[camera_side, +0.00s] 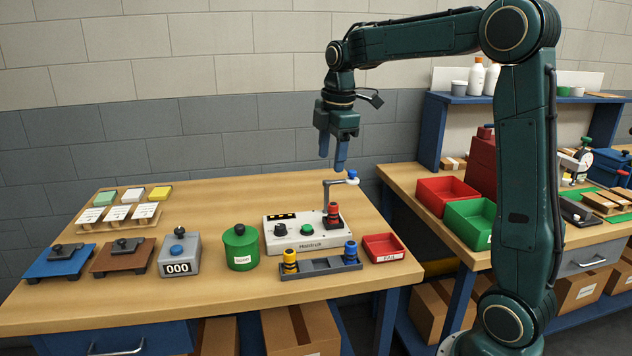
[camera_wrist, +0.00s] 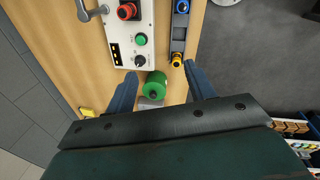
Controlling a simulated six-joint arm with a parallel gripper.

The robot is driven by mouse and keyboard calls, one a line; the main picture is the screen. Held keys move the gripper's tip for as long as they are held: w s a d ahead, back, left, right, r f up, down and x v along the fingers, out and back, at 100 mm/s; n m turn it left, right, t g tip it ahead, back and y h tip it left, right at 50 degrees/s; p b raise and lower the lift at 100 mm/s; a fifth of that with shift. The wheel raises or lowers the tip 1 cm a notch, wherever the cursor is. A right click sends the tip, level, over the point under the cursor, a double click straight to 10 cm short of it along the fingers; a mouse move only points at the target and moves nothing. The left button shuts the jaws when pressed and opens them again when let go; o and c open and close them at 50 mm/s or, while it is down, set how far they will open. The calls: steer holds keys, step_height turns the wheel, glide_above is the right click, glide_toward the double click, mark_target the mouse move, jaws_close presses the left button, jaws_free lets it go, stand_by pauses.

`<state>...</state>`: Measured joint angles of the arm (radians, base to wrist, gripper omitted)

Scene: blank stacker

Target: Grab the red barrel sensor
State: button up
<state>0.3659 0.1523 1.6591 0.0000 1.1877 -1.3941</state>
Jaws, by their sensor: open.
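The red barrel sensor (camera_side: 333,215) stands upright on the right part of a white control box (camera_side: 290,246), beside a bent grey arm with a blue knob (camera_side: 352,174). The red sensor also shows at the top of the wrist view (camera_wrist: 127,11). My gripper (camera_side: 331,162) is open and empty, pointing down, above the back of the table and higher than the sensor. In the wrist view its two fingers (camera_wrist: 159,72) are spread apart, with nothing between them.
A dark rack (camera_side: 320,267) in front of the box holds a yellow and a blue barrel. A small red bin (camera_side: 383,247) stands to its right, a green canister (camera_side: 240,246) to the left. A grey counter (camera_side: 179,254) is farther left. The table's back middle is clear.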

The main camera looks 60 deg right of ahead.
mark_target(333, 203)
steer(key=w+d+f+n+g, duration=0.1)
steer(key=w+d+f+n, duration=0.3)
steer(key=d, duration=0.6)
step_height(333, 203, down, 2)
steer(key=shift+w+d+f+n+y, duration=0.2)
steer(key=shift+w+n+y, duration=0.15)
steer(key=shift+w, duration=0.35)
steer(key=shift+f, duration=0.1)
steer(key=shift+f, duration=4.2)
steer(key=shift+s+a+f, duration=0.1)
steer(key=shift+s+f, duration=0.05)
steer(key=shift+f, duration=1.15)
steer(key=shift+s+f, duration=0.1)
steer(key=shift+f, duration=1.2)
